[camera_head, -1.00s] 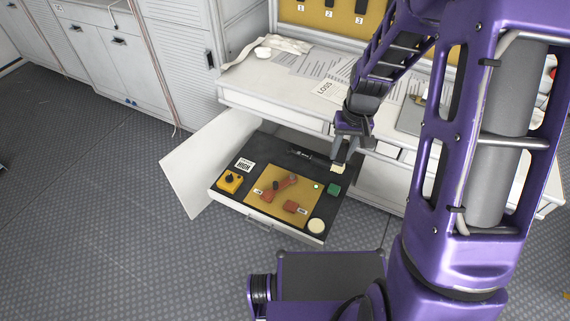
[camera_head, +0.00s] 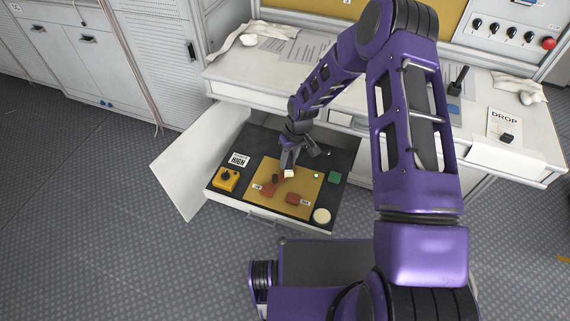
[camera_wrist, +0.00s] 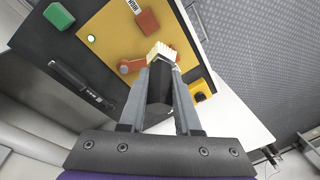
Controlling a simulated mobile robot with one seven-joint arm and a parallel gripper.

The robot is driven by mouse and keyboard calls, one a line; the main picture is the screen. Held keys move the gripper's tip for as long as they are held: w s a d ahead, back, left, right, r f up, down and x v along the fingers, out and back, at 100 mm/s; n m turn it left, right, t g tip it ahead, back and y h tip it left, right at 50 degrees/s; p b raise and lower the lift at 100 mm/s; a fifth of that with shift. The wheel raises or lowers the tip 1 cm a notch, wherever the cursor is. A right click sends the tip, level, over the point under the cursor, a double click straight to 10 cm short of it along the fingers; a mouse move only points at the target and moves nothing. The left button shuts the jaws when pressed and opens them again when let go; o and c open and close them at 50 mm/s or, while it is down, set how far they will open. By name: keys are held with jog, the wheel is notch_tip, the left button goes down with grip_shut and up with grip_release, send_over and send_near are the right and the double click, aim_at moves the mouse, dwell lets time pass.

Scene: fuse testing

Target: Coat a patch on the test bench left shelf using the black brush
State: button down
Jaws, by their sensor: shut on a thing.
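My gripper (camera_head: 289,160) is shut on the black brush (camera_wrist: 159,92), with its cream bristles (camera_wrist: 162,53) pointing out past the fingertips. In the head view the bristles (camera_head: 289,174) are over the yellow-brown patch (camera_head: 282,203) on the pulled-out black shelf (camera_head: 220,193). The patch also shows in the wrist view (camera_wrist: 105,38). Whether the bristles touch it I cannot tell. A red-brown curved part (camera_head: 268,188) and a red-brown block (camera_head: 293,198) sit on the patch. The brush partly hides the curved part in the wrist view.
The white bench top (camera_head: 235,75) overhangs behind.

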jog(key=shift+a+f, duration=0.55)
jog(key=shift+f, duration=0.3)
notch_tip(320, 180, down, 5)
jog(key=b, duration=0.2)
jog(key=shift+r+b, duration=0.1)
jog(key=shift+b, duration=0.3)
